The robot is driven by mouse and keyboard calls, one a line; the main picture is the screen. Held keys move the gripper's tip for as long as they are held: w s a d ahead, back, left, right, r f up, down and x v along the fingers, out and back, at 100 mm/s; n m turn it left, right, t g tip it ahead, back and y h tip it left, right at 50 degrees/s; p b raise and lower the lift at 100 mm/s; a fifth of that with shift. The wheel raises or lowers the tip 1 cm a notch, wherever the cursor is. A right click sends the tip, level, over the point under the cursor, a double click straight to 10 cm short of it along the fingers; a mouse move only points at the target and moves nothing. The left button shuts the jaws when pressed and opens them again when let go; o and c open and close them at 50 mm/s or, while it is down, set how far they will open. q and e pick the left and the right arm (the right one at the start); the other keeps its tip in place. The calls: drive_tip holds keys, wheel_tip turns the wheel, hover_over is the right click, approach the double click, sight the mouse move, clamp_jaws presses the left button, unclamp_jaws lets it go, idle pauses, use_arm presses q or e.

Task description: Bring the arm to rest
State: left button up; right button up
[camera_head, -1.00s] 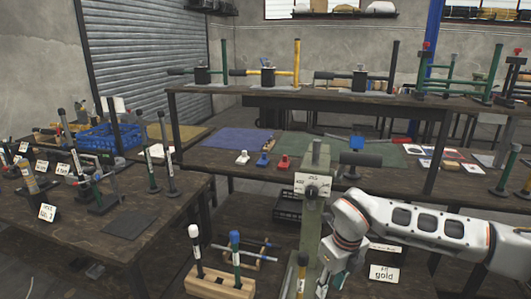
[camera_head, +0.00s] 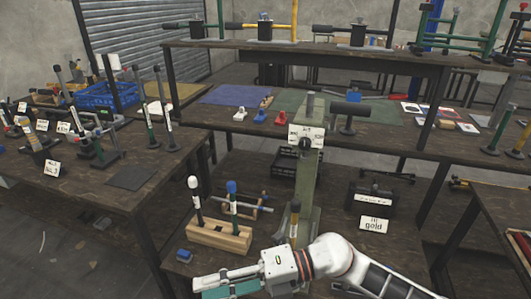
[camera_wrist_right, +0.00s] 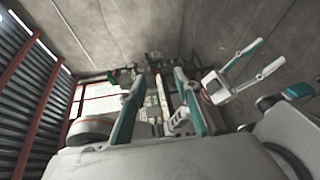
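My right arm comes in from the lower right in the head view. Its gripper (camera_head: 212,283) points left, low at the bottom edge, in front of the wooden block. In the right wrist view, the right gripper's two teal-tipped fingers (camera_wrist_right: 157,100) stand apart with nothing between them, so it is open and empty. Another gripper with two spread teal and white fingers (camera_wrist_right: 268,57) shows at the right of the right wrist view. It looks like my left gripper, open and empty. My left gripper is outside the head view.
A wooden block (camera_head: 218,238) with white- and blue-topped tools stands just beyond the right gripper. A small blue part (camera_head: 184,256) lies close by. The green press column (camera_head: 303,200) rises behind my right wrist. A "gold" sign (camera_head: 373,225) stands to the right.

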drive_tip(key=w+d+r+m+t+y, duration=0.35)
drive_tip(key=w+m+t, duration=0.25)
drive_tip(key=m+t, duration=0.7)
drive_tip(key=w+d+f+m+t+h, duration=0.4)
drive_tip(key=d+f+m+t+h, duration=0.2)
drive_tip(key=d+f+m+h, duration=0.4)
drive_tip(key=s+d+f+m+g+h, duration=0.2)
drive_tip(key=s+d+f+m, duration=0.4)
drive_tip(key=f, duration=0.4)
drive_tip(key=s+d+f+m+g+h, duration=0.3)
drive_tip(key=s+d+f+m+h, duration=0.2)
drive_tip(key=s+d+f, duration=0.3)
drive_tip(key=d+f, duration=0.3)
drive_tip(key=shift+s+f+m, duration=0.2)
drive_tip(key=shift+f+m, duration=0.1)
drive_tip(key=shift+m, duration=0.1)
